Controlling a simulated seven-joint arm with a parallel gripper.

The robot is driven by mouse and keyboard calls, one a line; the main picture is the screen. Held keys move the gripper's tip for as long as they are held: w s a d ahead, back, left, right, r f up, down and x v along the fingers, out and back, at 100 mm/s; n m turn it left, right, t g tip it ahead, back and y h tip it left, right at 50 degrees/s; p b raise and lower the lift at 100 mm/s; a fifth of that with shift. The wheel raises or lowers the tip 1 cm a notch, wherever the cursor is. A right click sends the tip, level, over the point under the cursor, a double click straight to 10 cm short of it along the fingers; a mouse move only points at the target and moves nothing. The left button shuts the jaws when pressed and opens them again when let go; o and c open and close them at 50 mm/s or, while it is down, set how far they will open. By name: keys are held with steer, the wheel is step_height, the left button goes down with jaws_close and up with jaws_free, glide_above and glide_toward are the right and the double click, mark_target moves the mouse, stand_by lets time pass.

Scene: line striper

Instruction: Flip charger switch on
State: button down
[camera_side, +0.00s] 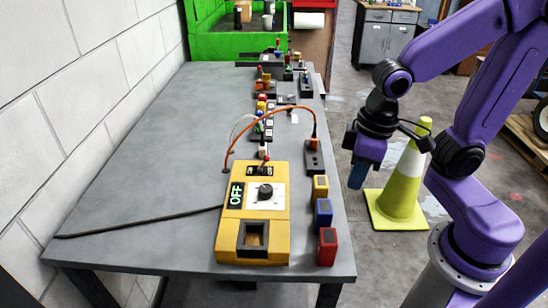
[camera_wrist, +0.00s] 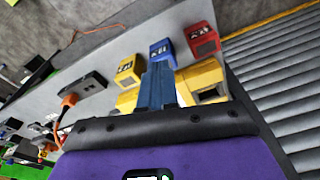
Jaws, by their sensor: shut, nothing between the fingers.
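The yellow charger (camera_side: 279,225) sits near the front of the grey table. Its green display (camera_side: 236,195) reads OFF. A black knob (camera_side: 265,193) is on its white panel, and a small switch lever (camera_side: 263,163) appears to stand at its far end. An empty-looking dark slot (camera_side: 254,238) is at its near end. In the wrist view the charger (camera_wrist: 205,75) is partly hidden behind my fingers. My gripper (camera_side: 358,178) is shut and empty, pointing down to the right of the table, apart from the charger. Its blue fingers show in the wrist view (camera_wrist: 158,85).
Yellow (camera_side: 320,187), blue (camera_side: 323,213) and red (camera_side: 327,246) blocks line the table's right edge beside the charger. An orange cable (camera_side: 285,109) arches to a black outlet block (camera_side: 313,157). More devices stand farther back. The table's left side is mostly clear. A cone (camera_side: 405,180) stands on the floor.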

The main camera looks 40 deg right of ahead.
mark_target(264, 164)
steer(key=w+a+r+m+t, duration=0.1)
steer(key=w+m, duration=0.5)
steer(key=m, duration=0.7)
steer(key=w+a+r+m+t+h, duration=0.1)
steer(key=w+m, duration=0.5)
steer(key=m, duration=0.8)
steer(key=shift+w+a+r+m+t, duration=0.35)
steer(key=shift+a+r+t, duration=0.1)
steer(key=shift+a+t, duration=0.4)
steer(key=shift+f, duration=0.1)
steer(key=x, duration=0.9)
steer(key=shift+w+d+f, duration=0.1)
steer(key=shift+d+f, duration=0.05)
steer(key=shift+f, duration=0.15)
steer(key=shift+w+f, duration=0.1)
steer(key=shift+w, duration=0.3)
steer(key=shift+w+d, duration=0.2)
steer(key=shift+w, duration=0.65)
steer(key=shift+w+d, duration=0.15)
steer(key=shift+w, duration=0.65)
